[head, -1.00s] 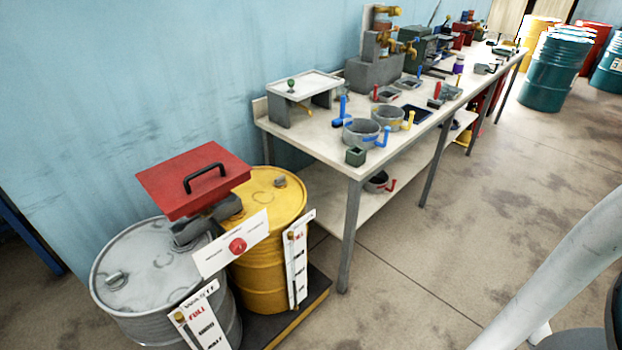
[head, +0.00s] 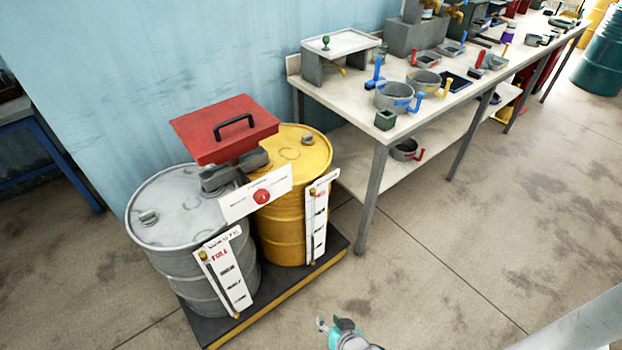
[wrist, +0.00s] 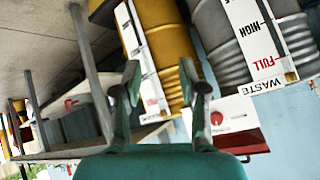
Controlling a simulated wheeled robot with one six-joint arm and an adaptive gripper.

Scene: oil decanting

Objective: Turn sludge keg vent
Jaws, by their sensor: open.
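A grey drum (head: 180,215) and a yellow drum (head: 282,225) stand side by side on a low dark platform (head: 190,318). Each has a small cap on top, the grey drum's cap (head: 149,217) and the yellow drum's cap (head: 307,140). The grey drum's gauge board (head: 224,274) reads WASTE and FULL. I cannot tell which drum is the sludge keg. A white panel with a red round dial (head: 262,196) sits at the front between them. My gripper (head: 328,325) is open and empty, in front of the platform; in the wrist view (wrist: 160,78) its fingers stand apart, facing the drums.
A red box lid with a black handle (head: 222,130) sits over the drums' rear. The yellow drum's gauge board (head: 317,220) stands at its front. A long workbench (head: 345,92) with pots and tools runs along the wall to the right. The floor (head: 440,270) before it is clear.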

